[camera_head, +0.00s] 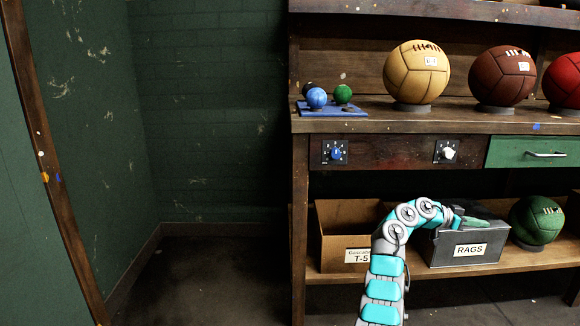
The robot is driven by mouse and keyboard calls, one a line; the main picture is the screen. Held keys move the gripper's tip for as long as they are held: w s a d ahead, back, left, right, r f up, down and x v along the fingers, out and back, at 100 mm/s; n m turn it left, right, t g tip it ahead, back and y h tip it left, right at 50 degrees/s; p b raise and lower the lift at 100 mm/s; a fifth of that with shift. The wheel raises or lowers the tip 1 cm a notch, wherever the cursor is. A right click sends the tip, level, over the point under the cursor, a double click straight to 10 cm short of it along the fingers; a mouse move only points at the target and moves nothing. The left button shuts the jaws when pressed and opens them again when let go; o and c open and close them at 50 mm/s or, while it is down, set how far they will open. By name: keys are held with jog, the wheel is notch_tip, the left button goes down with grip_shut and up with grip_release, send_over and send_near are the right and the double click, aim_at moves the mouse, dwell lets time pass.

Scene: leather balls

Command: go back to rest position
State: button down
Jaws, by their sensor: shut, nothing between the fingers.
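My teal and white arm rises at the lower right of the picture and bends over to the right. My gripper (459,219), small and partly hidden by the arm, is shut and empty at the arm's end. It is at the grey box labelled RAGS (466,252), by the box's upper left rim. I cannot tell whether it touches the box. Greenish cloth (484,223) shows at the top of the box.
A cardboard box (335,230) and a green ball (536,221) share the lower shelf. Above, a tan ball (416,75), a brown ball (500,78), a red ball (566,82) and a blue tray (333,110) stand on the bench. The floor at left (205,280) is clear.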

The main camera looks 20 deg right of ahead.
jog(key=w+a+n+t+y, duration=0.2)
jog(key=w+a+n+y, duration=0.3)
jog(key=a, duration=0.4)
jog(key=w+a+n+t+y, duration=0.25)
jog(key=w+a, duration=0.35)
jog(key=a, duration=0.3)
jog(key=s+a+r+n+t+y, duration=0.1)
jog(key=s+a+r+n+y, duration=0.15)
jog(key=a, duration=0.75)
jog(key=s+a+r+n+y, duration=0.1)
jog(key=s+a+n, duration=0.25)
jog(key=a, duration=0.65)
jog(key=s+a+n+g+y, duration=0.15)
jog(key=s+a+n, duration=0.25)
jog(key=s+a, duration=1.35)
jog(key=s+a+f+n+g+y, duration=0.1)
jog(key=s+a+f, duration=0.15)
jog(key=s, duration=0.65)
jog(key=s+a+f+n+y, duration=0.1)
jog(key=s+a+f, duration=0.15)
jog(key=s, duration=0.75)
jog(key=s+a+f+n+g+y, duration=0.1)
jog(key=s+a, duration=0.2)
jog(key=s, duration=0.6)
notch_tip(320, 180, up, 6)
jog(key=p, duration=0.6)
jog(key=shift+s+a+r+p, duration=0.15)
jog(key=shift+a+r+p, duration=0.05)
jog(key=shift+p, duration=0.15)
